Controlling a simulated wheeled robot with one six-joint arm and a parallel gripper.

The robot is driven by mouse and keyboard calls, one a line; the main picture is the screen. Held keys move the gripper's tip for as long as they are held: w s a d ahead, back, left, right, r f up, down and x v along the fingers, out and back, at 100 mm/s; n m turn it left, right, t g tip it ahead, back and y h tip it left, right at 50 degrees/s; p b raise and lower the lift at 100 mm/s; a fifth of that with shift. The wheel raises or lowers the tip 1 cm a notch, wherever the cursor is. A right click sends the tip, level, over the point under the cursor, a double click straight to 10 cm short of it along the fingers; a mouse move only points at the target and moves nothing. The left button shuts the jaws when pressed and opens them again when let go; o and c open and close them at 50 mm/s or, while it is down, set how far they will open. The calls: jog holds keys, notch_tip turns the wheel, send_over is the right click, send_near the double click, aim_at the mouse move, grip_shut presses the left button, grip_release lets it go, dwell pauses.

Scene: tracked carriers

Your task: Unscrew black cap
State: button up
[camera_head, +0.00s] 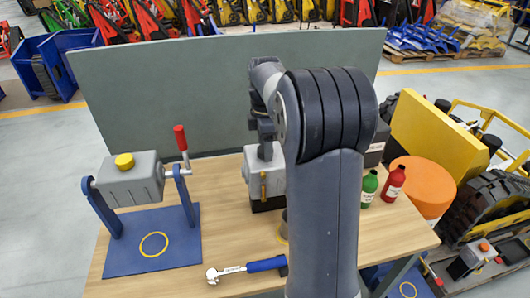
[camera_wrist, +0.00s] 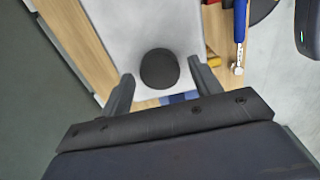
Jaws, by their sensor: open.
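The black cap (camera_wrist: 160,68) shows in the wrist view as a dark round knob on a pale grey surface (camera_wrist: 120,25). My gripper (camera_wrist: 159,78) is open, with one finger to the left and one to the right of the cap. There are visible gaps on both sides, and I cannot tell how far the fingertips are above the surface. In the head view my gripper (camera_head: 265,132) points down over a grey box (camera_head: 262,180) on a black base. The cap is hidden there behind my gripper and arm.
A grey tank with a yellow cap (camera_head: 124,161) hangs in a blue stand at left. A blue-handled wrench (camera_head: 250,266) lies at the front. Green (camera_head: 369,187) and red (camera_head: 393,184) bottles stand at right. A grey panel (camera_head: 200,85) rises behind the table.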

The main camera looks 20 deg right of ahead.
jog(key=shift+c, duration=0.2)
jog(key=c, duration=0.6)
jog(key=n+p, duration=0.1)
jog(key=n, duration=0.1)
jog(key=shift+r+n, duration=0.1)
jog(key=shift+n, duration=0.2)
jog(key=n+p, duration=0.1)
jog(key=n, duration=0.3)
jog(key=shift+p, duration=0.35)
jog(key=shift+n+p, duration=0.3)
jog(key=shift+n, duration=1.2)
jog(key=shift+n+p, duration=0.4)
jog(key=shift+n, duration=1.9)
